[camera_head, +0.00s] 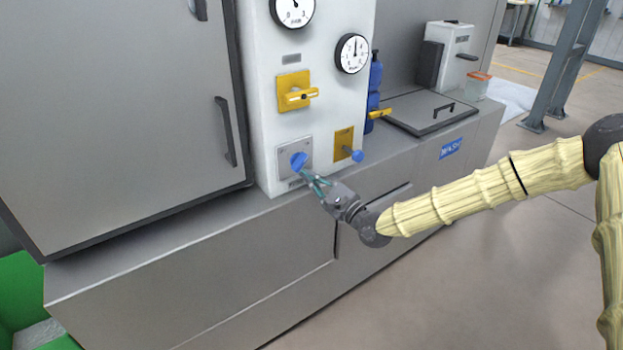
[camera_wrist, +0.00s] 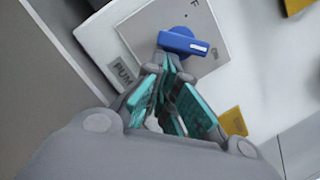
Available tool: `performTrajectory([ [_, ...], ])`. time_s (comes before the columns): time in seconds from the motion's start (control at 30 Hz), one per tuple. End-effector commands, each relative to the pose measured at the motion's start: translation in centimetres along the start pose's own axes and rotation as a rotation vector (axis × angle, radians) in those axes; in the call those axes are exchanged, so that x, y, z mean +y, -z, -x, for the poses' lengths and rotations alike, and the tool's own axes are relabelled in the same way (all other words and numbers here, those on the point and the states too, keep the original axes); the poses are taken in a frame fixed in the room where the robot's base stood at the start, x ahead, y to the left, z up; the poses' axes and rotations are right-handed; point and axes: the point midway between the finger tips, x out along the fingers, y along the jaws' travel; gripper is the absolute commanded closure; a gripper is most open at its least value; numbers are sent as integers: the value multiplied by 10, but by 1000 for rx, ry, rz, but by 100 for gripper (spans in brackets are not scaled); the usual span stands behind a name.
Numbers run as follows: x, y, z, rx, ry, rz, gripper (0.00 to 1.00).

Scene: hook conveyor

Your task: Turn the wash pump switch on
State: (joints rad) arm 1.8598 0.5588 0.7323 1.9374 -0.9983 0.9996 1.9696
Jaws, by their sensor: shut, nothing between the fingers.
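The wash pump switch is a blue rotary knob (camera_head: 299,161) on a light grey square plate (camera_head: 284,150), low on the white control panel. In the wrist view the blue knob (camera_wrist: 183,42) has a white mark on its right end, pointing toward lettering on the plate that looks like "ON". A label reading "PUM" (camera_wrist: 124,74) shows beside the plate, partly hidden. My gripper (camera_head: 309,176) is shut with nothing between its teal fingers. Its fingertips (camera_wrist: 172,58) are right at the knob's lower edge; I cannot tell whether they touch it.
A yellow rotary handle (camera_head: 296,96) sits above the plate. A yellow plate (camera_head: 343,144) with a blue knob (camera_head: 357,156) is to the right. Two gauges (camera_head: 352,53) are higher up.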

Motion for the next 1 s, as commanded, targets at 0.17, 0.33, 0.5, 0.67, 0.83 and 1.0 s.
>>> performTrajectory([
  [0.17,1,2,1,0,0,0,100],
  [0.33,3,15,5,0,1,0,100],
  [0.5,5,36,11,-2,-1,0,100],
  [0.67,0,36,36,-1,0,-2,100],
  [0.83,-1,37,68,1,2,-1,100],
  [1.0,-2,37,94,1,2,-1,100],
])
